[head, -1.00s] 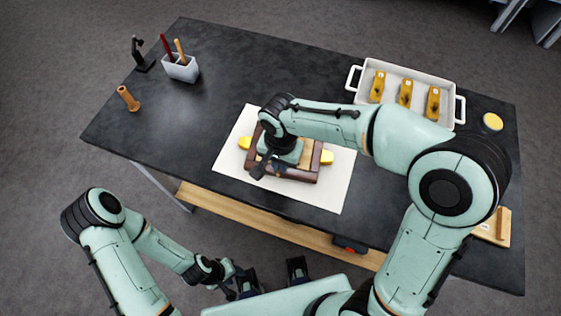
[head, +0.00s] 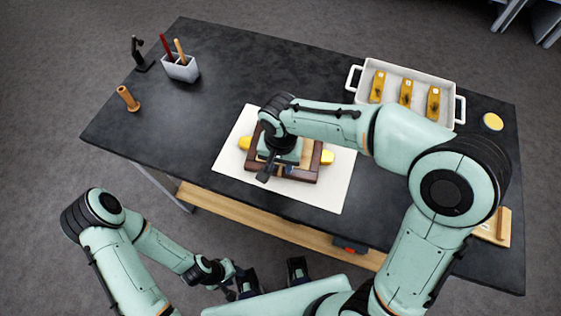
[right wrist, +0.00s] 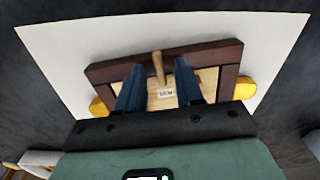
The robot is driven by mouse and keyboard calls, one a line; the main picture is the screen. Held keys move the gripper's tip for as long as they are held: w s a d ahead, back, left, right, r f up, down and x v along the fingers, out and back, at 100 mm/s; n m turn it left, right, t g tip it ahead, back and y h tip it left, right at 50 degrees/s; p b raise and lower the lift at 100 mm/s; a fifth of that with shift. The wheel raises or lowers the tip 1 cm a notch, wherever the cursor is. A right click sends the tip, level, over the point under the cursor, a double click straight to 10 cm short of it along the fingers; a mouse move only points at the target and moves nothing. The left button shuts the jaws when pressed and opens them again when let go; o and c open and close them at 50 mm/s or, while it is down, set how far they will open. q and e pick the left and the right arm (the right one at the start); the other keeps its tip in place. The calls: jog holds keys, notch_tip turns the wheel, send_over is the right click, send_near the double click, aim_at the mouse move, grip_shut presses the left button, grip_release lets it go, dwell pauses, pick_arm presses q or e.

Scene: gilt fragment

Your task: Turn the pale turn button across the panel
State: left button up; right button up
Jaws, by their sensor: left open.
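The dark brown frame (head: 310,172) lies on a white sheet, with a pale wooden panel (right wrist: 208,78) inside it. In the right wrist view the pale turn button (right wrist: 158,66) is a short peg-like bar. It runs from the frame's far bar onto the panel, beside a small white label (right wrist: 165,93). My right gripper (right wrist: 159,65) is open above the frame, its two blue fingers on either side of the turn button with gaps showing. Whether they touch the panel cannot be told. In the head view my right arm hides the button. My left gripper (head: 272,274) is open and empty, off the table's front edge.
Yellow blocks (head: 327,157) show at the frame's ends on the white sheet (head: 232,160). A white tray (head: 392,66) with several yellow-brown pieces stands at the back right. A grey cup (head: 181,69) of tools stands back left.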

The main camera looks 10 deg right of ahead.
aim_at(281, 168)
pick_arm(q)
jog(key=shift+w+r+p, duration=0.25)
jog(key=shift+r+p, duration=0.2)
jog(key=shift+r, duration=0.05)
jog(key=shift+w+r+p, duration=0.25)
jog(key=shift+r+p, duration=0.2)
jog(key=shift+r, duration=0.05)
pick_arm(e)
notch_tip(281, 168, up, 13)
jog(key=shift+r, duration=0.2)
pick_arm(q)
jog(key=shift+s, duration=0.15)
